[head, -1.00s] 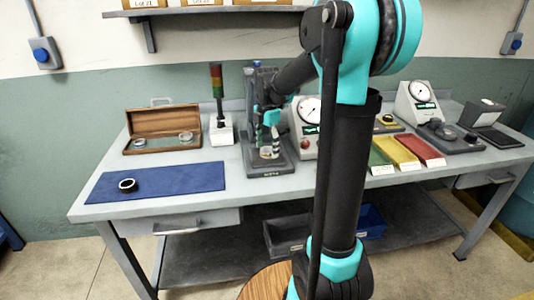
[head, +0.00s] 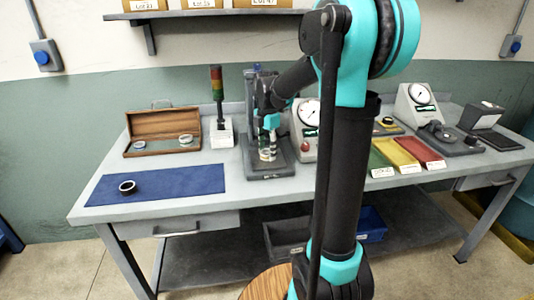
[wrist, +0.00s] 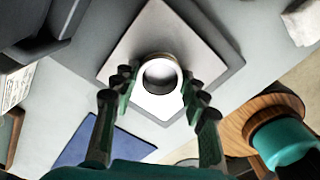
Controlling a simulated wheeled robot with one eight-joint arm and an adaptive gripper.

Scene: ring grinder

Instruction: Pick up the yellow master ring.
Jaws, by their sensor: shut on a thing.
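A pale ring (wrist: 160,75) with a yellowish tint at its rim sits between the fingertips of my gripper (wrist: 159,84) in the wrist view. My gripper is shut on it. In the head view my gripper (head: 268,148) is low over the dark stand in the middle of the bench, and the ring (head: 267,154) shows small between its fingers. Whether the ring touches the stand plate (wrist: 124,62) is not clear. Its colour marking is too small to read surely, so I cannot confirm it is the yellow master ring.
An open wooden case (head: 163,150) holds two rings at the left. A dark ring (head: 127,187) lies on the blue mat (head: 180,186). A signal lamp (head: 218,92) and a dial gauge box (head: 305,135) flank the stand closely. Green, yellow and red trays (head: 408,150) lie to the right.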

